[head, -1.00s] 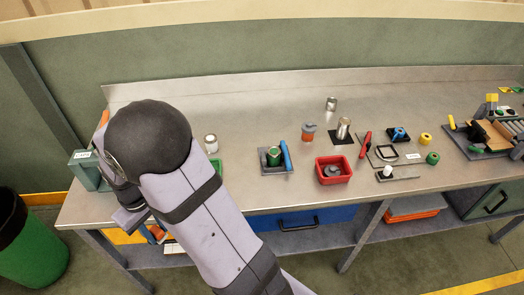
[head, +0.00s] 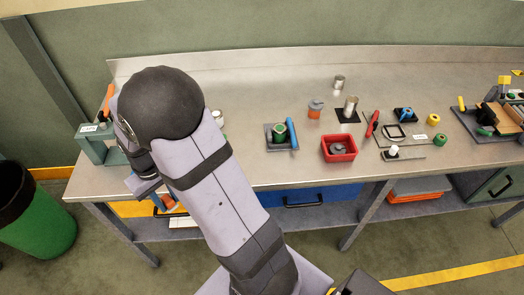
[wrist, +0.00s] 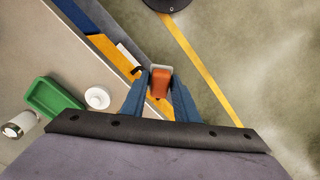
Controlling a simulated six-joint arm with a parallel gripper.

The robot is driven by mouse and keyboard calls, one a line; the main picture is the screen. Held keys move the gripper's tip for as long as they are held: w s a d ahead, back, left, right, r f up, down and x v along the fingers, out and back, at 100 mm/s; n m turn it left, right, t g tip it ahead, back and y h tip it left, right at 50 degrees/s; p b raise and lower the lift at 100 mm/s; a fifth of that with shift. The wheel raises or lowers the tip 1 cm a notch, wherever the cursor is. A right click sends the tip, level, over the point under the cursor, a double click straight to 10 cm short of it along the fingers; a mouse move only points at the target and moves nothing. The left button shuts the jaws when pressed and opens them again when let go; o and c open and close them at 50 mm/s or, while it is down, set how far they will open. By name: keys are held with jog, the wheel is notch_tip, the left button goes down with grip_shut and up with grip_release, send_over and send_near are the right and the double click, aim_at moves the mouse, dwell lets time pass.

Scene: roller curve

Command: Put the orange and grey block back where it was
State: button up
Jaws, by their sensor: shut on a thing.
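The orange and grey block (wrist: 160,85) is between the two blue fingers of my gripper (wrist: 160,92) in the wrist view. Its orange face shows, with a pale grey end beyond it. My gripper is shut on it and holds it at the front edge of the workbench, over the yellow drawer front and the floor side.
A green tray (wrist: 52,97), a white round item (wrist: 97,97) and a metal-and-white jar (wrist: 20,124) lie left of my gripper on the bench. A green-grey stand (head: 91,148) is at the bench's left end. A red bin (head: 339,148) stands farther right.

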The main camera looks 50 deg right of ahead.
jog(key=s+d+f+m+b, duration=0.1)
jog(key=d+m, duration=0.1)
jog(key=d, duration=0.5)
jog(key=s+d+f+m+b, duration=0.1)
jog(key=d+m, duration=0.1)
jog(key=d, duration=0.6)
jog(key=s+d+f+m+b, duration=0.1)
jog(key=d+m, duration=0.1)
jog(key=d, duration=0.6)
jog(key=shift+s+m, duration=0.25)
jog(key=shift+m, duration=0.15)
notch_tip(320, 180, up, 2)
jog(key=m+b, duration=0.1)
jog(key=m, duration=0.1)
send_over(254, 163)
jog(key=shift+w+d+r, duration=0.1)
notch_tip(254, 163, up, 4)
jog(key=w+d+f, duration=0.1)
jog(key=d, duration=0.1)
jog(key=shift+s+a+f+p, duration=0.2)
jog(key=shift+a+f+p, duration=0.25)
jog(key=shift+f, duration=1)
jog(key=shift+s+a+f+p, duration=0.25)
jog(key=shift+f+p, duration=0.4)
jog(key=shift+f, duration=0.85)
jog(key=shift+s+a+f+p, duration=0.2)
jog(key=shift+a+f+p, duration=0.25)
jog(key=shift+f, duration=1)
jog(key=shift+d, duration=0.1)
